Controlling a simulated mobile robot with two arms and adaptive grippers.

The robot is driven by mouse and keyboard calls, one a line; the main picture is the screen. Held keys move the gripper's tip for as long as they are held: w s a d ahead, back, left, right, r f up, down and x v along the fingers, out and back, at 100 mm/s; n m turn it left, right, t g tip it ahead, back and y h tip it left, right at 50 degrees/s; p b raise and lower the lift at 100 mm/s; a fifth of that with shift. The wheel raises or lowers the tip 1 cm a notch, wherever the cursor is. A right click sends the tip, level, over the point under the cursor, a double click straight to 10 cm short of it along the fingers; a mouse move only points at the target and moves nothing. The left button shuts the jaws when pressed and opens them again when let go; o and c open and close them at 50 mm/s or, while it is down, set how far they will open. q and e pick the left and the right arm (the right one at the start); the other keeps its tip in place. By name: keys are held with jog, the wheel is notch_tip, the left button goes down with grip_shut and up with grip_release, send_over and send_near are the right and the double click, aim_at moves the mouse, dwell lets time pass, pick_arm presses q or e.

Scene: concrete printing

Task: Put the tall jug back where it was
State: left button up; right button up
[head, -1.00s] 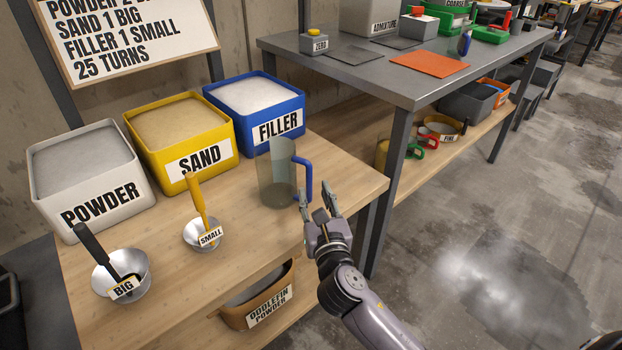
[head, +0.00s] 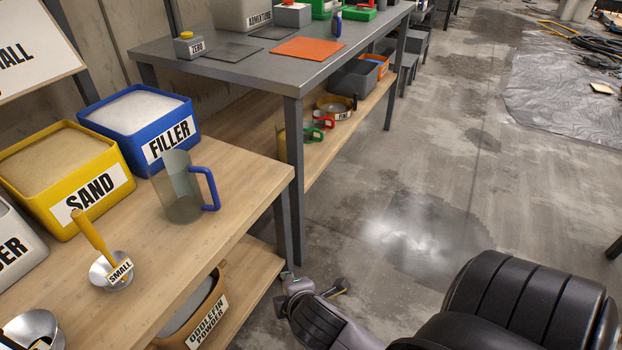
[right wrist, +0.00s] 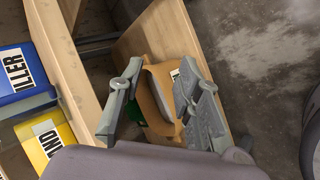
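The tall jug (head: 182,192), clear with a grey-green tint and a blue handle on its right, stands upright on the wooden bench in front of the filler bin. No gripper touches it. My right gripper (right wrist: 161,72) is open and empty, its two fingers well apart in the right wrist view. In the head view it is low beside the bench's right front edge, below and to the right of the jug, and partly hard to make out. My left gripper is not in view.
Blue filler bin (head: 140,112) and yellow sand bin (head: 60,178) stand behind the jug. A small scoop (head: 110,270) lies nearer.

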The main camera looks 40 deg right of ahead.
jog(key=s+a+f+m+g+y, duration=0.1)
jog(key=s+a+f+m+g, duration=0.1)
jog(key=s+m, duration=0.3)
jog(key=s+a+f+m+g+y, duration=0.1)
jog(key=s+f+m+g+y, duration=0.1)
jog(key=s+m, duration=0.3)
jog(key=shift+s+a+f+m+g, duration=0.35)
jog(key=shift+s+g, duration=0.25)
jog(key=shift+s, duration=0.4)
